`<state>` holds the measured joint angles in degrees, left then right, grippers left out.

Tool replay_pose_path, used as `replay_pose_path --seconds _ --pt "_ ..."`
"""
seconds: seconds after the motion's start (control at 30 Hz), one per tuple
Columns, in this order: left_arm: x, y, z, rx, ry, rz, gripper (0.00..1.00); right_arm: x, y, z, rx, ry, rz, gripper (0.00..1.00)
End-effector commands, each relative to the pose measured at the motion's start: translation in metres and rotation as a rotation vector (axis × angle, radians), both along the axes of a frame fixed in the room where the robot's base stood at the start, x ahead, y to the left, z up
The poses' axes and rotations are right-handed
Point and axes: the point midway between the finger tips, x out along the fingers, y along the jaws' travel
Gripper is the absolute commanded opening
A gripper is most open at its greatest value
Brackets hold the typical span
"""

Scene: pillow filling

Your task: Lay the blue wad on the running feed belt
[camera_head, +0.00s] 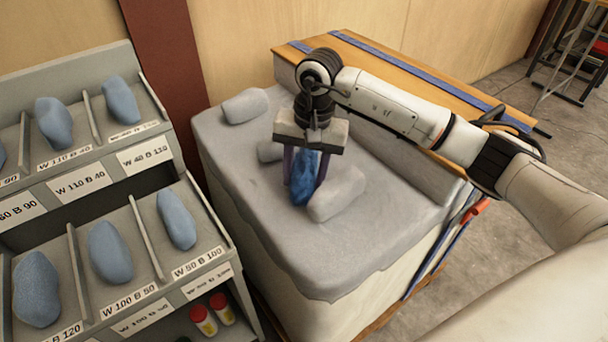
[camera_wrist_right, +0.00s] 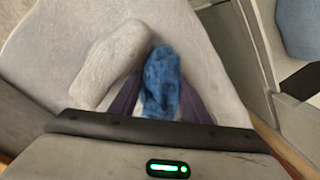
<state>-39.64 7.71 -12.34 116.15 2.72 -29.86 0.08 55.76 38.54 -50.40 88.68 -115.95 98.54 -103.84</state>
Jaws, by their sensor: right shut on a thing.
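The dark blue wad (camera_head: 304,188) is between the two purple fingers of my right gripper (camera_head: 304,178), which is shut on it. The wad also shows in the right wrist view (camera_wrist_right: 161,84), with a finger on each side. It is over the grey padded surface, beside a pale grey wad (camera_head: 337,196); whether it touches the surface I cannot tell. No surface can be made out as a running feed belt; a wooden top with blue strips (camera_head: 400,72) lies behind the grey surface. My left gripper is not in view.
More grey wads lie on the grey surface (camera_head: 240,205), one at its back left (camera_head: 245,105). A raised grey side borders it on the right. A grey rack (camera_head: 75,175) with labelled bays of lighter blue wads stands at left. The front of the grey surface is clear.

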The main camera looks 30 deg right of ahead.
Motion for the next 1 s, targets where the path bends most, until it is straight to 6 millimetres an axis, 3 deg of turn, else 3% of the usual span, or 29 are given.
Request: replay_pose_path --seconds 0.17,0.2,0.23,0.63,1.0 --pt "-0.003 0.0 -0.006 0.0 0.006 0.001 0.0 0.0 0.0 -0.004 -0.001 -0.001 0.0 0.2" --pt "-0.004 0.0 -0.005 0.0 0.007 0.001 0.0 0.0 0.0 -0.003 -0.001 -0.001 0.0 0.46" --pt "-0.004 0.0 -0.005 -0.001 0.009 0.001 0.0 0.0 0.0 -0.002 0.0 0.0 0.0 0.51" --pt "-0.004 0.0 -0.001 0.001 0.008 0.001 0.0 0.0 -0.001 0.005 0.0 -0.001 0.0 0.51" --pt "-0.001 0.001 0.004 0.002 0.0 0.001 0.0 -0.004 -0.007 0.08 -0.002 -0.004 0.001 0.51"
